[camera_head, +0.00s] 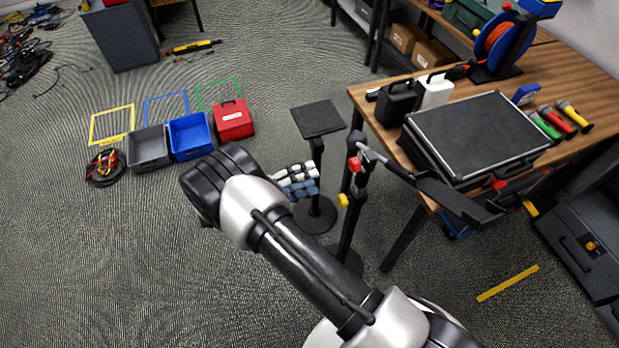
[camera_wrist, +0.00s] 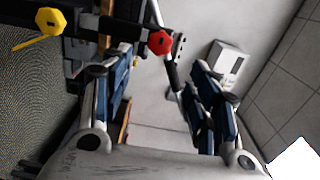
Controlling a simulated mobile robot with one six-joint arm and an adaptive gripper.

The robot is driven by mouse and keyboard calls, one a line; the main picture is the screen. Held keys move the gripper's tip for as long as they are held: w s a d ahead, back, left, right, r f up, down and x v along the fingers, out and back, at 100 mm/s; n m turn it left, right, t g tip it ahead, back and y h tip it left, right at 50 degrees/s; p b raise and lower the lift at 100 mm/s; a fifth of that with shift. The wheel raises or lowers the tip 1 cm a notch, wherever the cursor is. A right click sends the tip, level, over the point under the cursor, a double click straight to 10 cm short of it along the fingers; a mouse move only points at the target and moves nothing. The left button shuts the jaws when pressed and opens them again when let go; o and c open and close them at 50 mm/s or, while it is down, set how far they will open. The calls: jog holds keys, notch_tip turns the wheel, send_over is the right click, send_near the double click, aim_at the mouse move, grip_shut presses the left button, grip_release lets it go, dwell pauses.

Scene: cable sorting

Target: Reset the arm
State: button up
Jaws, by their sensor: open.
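My arm reaches from the bottom right of the head view up to its bend at left centre. My gripper (camera_head: 297,182) shows only in part beside the arm, with white and blue finger parts, close to the black stands. In the wrist view my gripper (camera_wrist: 162,98) has its two blue-padded fingers spread apart. Nothing is held between them. A red knob (camera_wrist: 160,42) and a yellow knob (camera_wrist: 50,21) on a dark bar show beyond the fingers.
A black stand (camera_head: 318,118) and a clamp stand (camera_head: 355,165) are close to my gripper. The wooden table (camera_head: 375,95) with a black case (camera_head: 480,135) is at right. Grey (camera_head: 148,148), blue (camera_head: 190,136) and red (camera_head: 233,119) boxes stand at left; the lower-left floor is clear.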

jog(key=s+d+r+m+g+y, duration=0.35)
jog(key=d+r+m, duration=0.25)
jog(key=r+m, duration=0.3)
jog(key=s+d+r+m+g+y, duration=0.3)
jog(key=d+r+m+g+y, duration=0.15)
jog(key=r+m, duration=0.45)
jog(key=s+d+r+m+t+y, duration=0.1)
jog(key=s+r+m+t+y, duration=0.2)
jog(key=s+m, duration=0.5)
jog(key=s+d+r+m+t+y, duration=0.1)
jog(key=s+r+m+t+y, duration=0.3)
jog(key=s+m, duration=0.5)
jog(key=r+m+y, duration=0.1)
jog(key=m+y, duration=0.1)
jog(key=m, duration=0.2)
jog(key=shift+s+r+m, duration=0.15)
jog(key=shift+r+m, duration=0.2)
jog(key=shift+m, duration=0.05)
